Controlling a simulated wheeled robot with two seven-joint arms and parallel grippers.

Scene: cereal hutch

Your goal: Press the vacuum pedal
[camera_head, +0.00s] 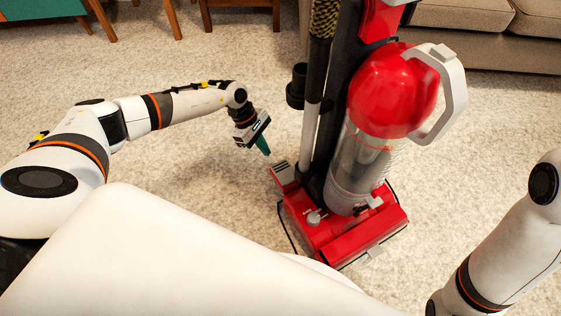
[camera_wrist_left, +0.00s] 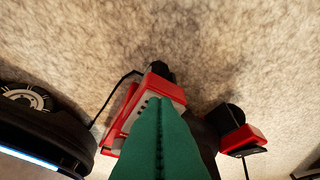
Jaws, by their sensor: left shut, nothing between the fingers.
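A red upright vacuum (camera_head: 330,215) stands on the carpet, with a clear bin and a red dome above its red base. A grey ribbed pedal (camera_head: 281,170) sits at the back left corner of the base. My left gripper (camera_head: 264,149) points down, just above and left of the pedal, with a small gap seeming to remain. Its green fingers (camera_wrist_left: 158,125) are shut and empty. My right gripper is out of view.
A black hose and tube (camera_head: 314,100) rise along the vacuum's left side. A beige sofa (camera_head: 490,40) stands at the back right, and wooden furniture legs (camera_head: 172,18) at the back left. Carpet left of the vacuum is clear. My right arm is at lower right.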

